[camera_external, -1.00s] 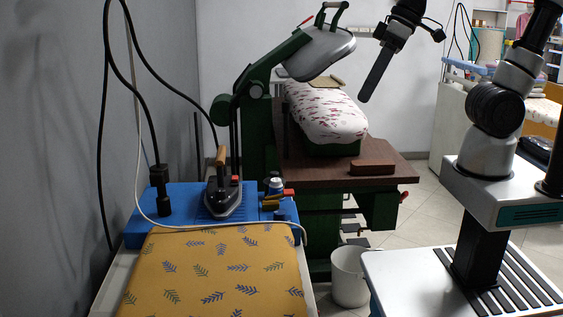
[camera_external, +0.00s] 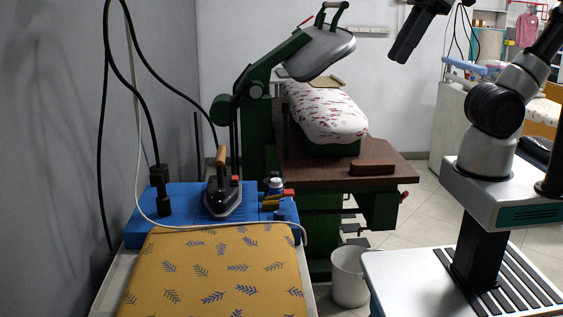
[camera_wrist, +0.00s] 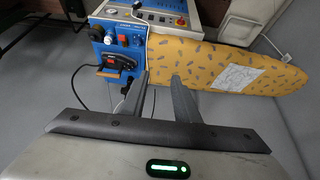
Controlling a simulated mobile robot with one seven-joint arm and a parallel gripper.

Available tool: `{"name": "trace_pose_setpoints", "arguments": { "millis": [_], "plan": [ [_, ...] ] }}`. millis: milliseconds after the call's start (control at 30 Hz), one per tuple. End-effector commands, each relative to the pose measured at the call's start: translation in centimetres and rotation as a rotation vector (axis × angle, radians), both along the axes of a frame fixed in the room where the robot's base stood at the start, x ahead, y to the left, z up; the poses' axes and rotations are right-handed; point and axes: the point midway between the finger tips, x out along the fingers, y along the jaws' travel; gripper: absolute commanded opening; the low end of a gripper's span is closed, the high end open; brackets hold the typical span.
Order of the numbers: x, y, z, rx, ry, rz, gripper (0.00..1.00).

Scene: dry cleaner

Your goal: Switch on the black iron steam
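The black iron (camera_external: 222,196) with a wooden handle stands on the blue steam unit (camera_external: 178,198), left of centre in the external view. My gripper (camera_external: 400,58) is high at the upper right of the external view, well away from the iron and touching nothing. In the wrist view, my gripper (camera_wrist: 160,76) has its two fingers apart with nothing between them. Whether the steam is on cannot be told.
A yellow patterned ironing board (camera_external: 215,270) adjoins the blue unit. A green press (camera_external: 258,125) with a padded board (camera_external: 325,112) stands behind it. Black cables (camera_external: 107,120) hang at the left. A white bucket (camera_external: 349,278) stands on the floor.

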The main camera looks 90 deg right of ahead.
Motion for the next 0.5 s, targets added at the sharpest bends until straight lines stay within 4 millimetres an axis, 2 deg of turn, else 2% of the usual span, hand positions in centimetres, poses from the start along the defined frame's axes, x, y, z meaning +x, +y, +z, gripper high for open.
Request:
{"name": "trace_pose_setpoints", "arguments": {
  "millis": [33,133,167,367,500],
  "plan": [
    [0.2,0.0,2.2,0.0,-0.005,0.0,0.19],
    [2.7,-0.6,3.9,-0.004,0.02,-0.008,0.02],
    [3.4,-0.8,4.5,-0.004,0.025,-0.009,0.0],
    [9.5,-2.8,8.2,-0.01,0.062,-0.016,0.0],
    [14.6,-5.1,10.1,-0.01,0.09,-0.016,0.0]
  ]
}}
